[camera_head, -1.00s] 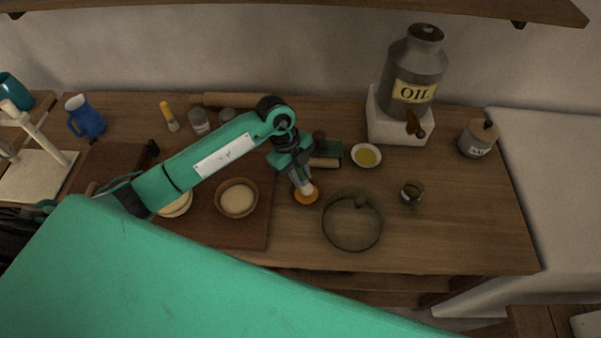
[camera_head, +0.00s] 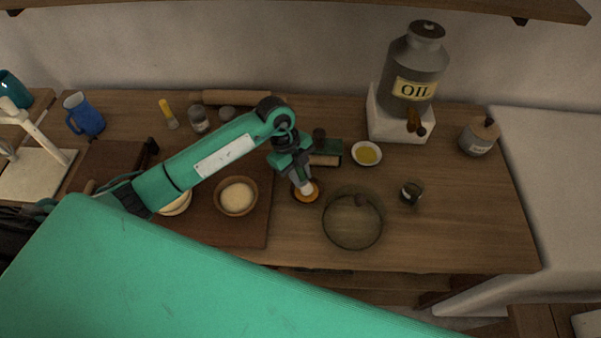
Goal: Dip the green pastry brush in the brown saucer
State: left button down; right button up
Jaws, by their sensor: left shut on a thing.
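My left gripper (camera_head: 300,176) reaches down over the small brown saucer (camera_head: 315,196), near the front middle of the table. It is shut on the green pastry brush (camera_head: 306,188). Only the brush's pale head shows clearly, pointing down at the saucer; the gripper hides most of the handle. The head overlaps the saucer's orange-brown inside, but I cannot tell whether it touches the contents. My right gripper is not in view.
A round, see-through dish (camera_head: 352,243) stands just right of the saucer. A white saucer of yellow oil (camera_head: 366,154) and a small jar (camera_head: 411,192) lie further right. A dough bowl (camera_head: 236,208) stands on the board to the left. The table's right front is clear.

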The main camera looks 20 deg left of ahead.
pick_arm(q)
jog(key=shift+f, duration=0.15)
dwell(0.4)
dwell(0.6)
dwell(0.4)
jog(key=shift+p, duration=0.35)
jog(key=shift+r+p, duration=0.65)
jog(key=shift+r, duration=0.2)
jog(key=shift+r+p, duration=2.15)
jog(key=shift+r, duration=0.5)
